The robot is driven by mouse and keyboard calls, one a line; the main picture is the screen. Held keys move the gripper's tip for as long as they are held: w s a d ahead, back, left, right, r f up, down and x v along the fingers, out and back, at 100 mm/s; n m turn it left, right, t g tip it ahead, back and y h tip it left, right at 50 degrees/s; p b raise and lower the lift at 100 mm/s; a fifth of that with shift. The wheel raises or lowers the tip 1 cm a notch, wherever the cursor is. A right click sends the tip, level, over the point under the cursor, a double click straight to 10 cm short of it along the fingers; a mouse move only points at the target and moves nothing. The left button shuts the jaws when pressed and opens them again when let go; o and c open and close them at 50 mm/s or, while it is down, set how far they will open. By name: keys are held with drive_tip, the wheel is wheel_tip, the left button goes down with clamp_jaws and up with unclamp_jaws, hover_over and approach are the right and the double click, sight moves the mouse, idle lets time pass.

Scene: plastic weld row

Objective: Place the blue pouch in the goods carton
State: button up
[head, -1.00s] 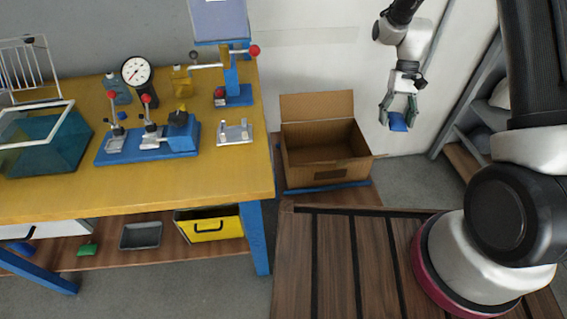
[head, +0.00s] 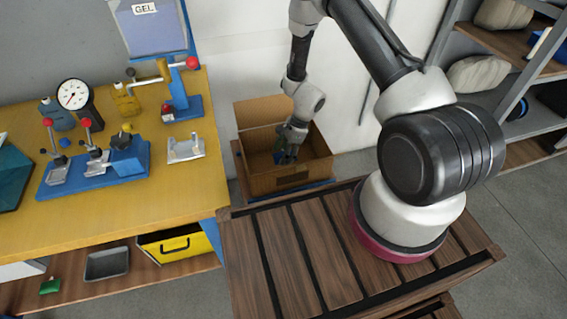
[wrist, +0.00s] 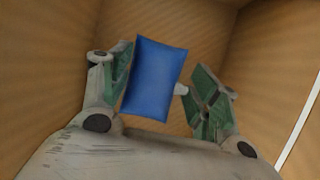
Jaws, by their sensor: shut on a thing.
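The goods carton (head: 278,183) is an open brown cardboard box standing low beside the yellow workbench in the head view. My gripper (head: 285,152) reaches down into its opening. In the wrist view the blue pouch (wrist: 155,80) lies between the two green-padded fingers of my gripper (wrist: 160,92), with the carton's brown walls (wrist: 52,60) around them. The left finger lies along the pouch and the right fingertip meets its right edge. In the head view the pouch is mostly hidden by the gripper. I cannot tell how far it is above the carton floor.
The yellow workbench (head: 110,205) with clamps and a dial gauge (head: 73,95) stands left of the carton. A yellow bin (head: 180,243) sits on its lower shelf. A grey shelf rack (head: 513,100) stands at the right. A slatted wooden platform (head: 290,250) lies in front.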

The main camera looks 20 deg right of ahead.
drive_tip(key=shift+f, duration=2.5)
drive_tip(key=shift+f, duration=0.15)
drive_tip(key=o, duration=1)
drive_tip(key=shift+o, duration=0.2)
